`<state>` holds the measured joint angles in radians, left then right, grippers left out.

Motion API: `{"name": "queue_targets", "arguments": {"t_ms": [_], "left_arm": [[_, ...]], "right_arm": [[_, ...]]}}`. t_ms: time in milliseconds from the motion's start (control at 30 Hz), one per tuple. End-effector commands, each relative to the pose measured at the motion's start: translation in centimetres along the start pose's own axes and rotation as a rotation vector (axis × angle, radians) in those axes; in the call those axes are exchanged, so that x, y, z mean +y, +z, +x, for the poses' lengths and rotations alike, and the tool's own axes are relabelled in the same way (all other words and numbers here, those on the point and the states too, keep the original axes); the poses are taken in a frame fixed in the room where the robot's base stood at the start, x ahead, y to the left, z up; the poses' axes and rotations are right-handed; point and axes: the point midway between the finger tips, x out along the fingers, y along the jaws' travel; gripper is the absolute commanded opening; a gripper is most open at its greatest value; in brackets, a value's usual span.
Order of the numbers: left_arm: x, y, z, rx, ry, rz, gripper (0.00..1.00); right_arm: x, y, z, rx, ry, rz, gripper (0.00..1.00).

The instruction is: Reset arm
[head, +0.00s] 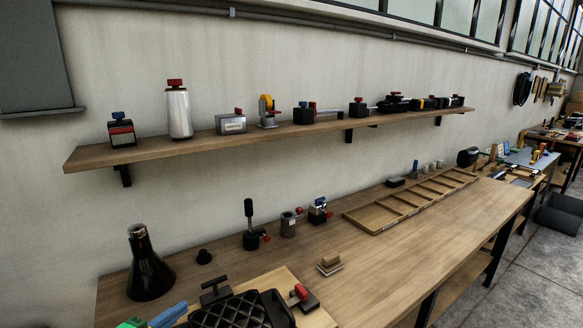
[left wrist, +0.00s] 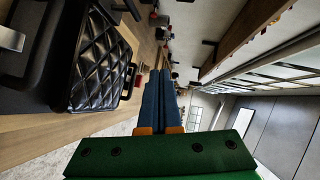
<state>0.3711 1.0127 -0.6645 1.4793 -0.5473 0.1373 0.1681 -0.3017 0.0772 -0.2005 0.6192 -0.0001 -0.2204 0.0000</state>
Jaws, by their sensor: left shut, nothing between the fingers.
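My left gripper (head: 170,314) shows at the bottom left edge of the head view, with blue fingers and a bit of green body. In the left wrist view its two blue fingers (left wrist: 160,76) lie side by side, shut with nothing between them. A black quilted barber chair part (head: 228,312) with dark arms sits just right of the gripper in the head view, cut off by the bottom edge. Its quilted surface also shows in the left wrist view (left wrist: 103,62), to the left of the fingers and apart from them. My right gripper is in neither view.
A long wooden workbench (head: 400,245) holds a black cone-shaped bottle (head: 148,272), small clamps and a divided wooden tray (head: 382,216). A wall shelf (head: 280,134) above carries several small tools. The bench's middle and front right are mostly clear.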

Motion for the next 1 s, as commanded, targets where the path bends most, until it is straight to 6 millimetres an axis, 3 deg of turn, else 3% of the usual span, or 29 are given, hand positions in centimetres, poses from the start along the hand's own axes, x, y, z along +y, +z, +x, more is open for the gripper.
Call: {"name": "queue_targets", "arguments": {"t_ms": [200,367,467,700,1000], "left_arm": [[2.3,-3.9,0.8,-0.11,-0.067,-0.28,0.0],[5.8,-5.9,-0.7,-0.284,-0.048,-0.578,0.0],[8.8,-6.9,-2.7,-0.416,0.01,-0.768,0.0],[15.8,-10.2,-9.7,-0.719,0.238,-1.139,0.0],[20.7,-15.5,-18.8,-0.985,0.543,-1.415,0.0]], "right_arm": [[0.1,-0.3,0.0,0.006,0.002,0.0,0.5],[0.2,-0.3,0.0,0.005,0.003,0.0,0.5],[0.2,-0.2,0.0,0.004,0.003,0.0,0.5],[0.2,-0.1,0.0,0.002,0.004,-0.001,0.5],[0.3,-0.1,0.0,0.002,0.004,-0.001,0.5]]}}
